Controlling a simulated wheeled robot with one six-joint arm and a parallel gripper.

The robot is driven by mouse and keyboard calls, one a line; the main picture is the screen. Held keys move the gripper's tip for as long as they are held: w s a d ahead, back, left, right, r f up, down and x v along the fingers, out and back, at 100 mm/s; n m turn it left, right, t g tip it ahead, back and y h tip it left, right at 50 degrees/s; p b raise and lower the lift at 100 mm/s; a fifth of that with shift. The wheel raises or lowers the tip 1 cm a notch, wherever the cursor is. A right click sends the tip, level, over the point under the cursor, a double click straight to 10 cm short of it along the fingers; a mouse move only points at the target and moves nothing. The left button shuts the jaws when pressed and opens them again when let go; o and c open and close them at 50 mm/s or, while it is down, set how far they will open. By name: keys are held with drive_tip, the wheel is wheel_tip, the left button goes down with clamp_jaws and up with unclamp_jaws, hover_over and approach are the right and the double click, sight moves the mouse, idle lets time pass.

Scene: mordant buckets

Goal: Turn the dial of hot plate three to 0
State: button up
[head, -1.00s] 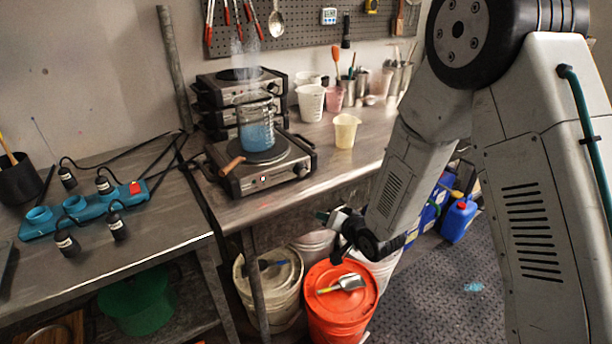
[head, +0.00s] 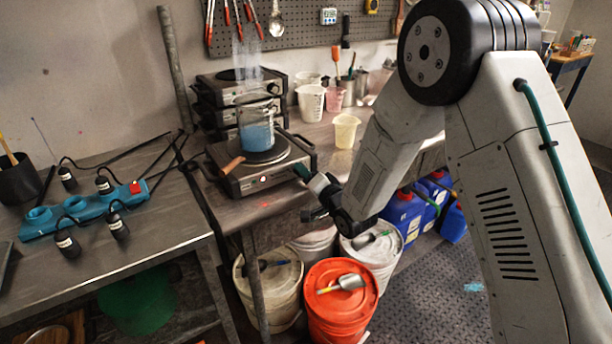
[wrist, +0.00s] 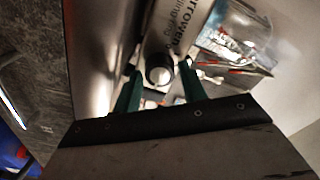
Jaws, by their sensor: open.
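The front hot plate (head: 262,165) stands on the steel bench with a steaming glass beaker of blue liquid (head: 257,135) on it. A red light glows on its front; no number for it is readable. My gripper (head: 303,173) is at the right end of that front and hides the dial in the head view. In the wrist view a round dial (wrist: 160,72) with a pale face lies between the two green fingers of my open gripper (wrist: 162,88). A gap seems to show on each side. The dial's setting is too blurred to read.
More hot plates (head: 215,100) are stacked behind. A cream beaker (head: 345,131) stands on the bench to the right. A teal power strip (head: 85,210) with black plugs lies on the left table. An orange bucket (head: 340,312) and white buckets stand below my gripper.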

drive_tip(key=shift+w, duration=0.1)
drive_tip(key=c, duration=0.7)
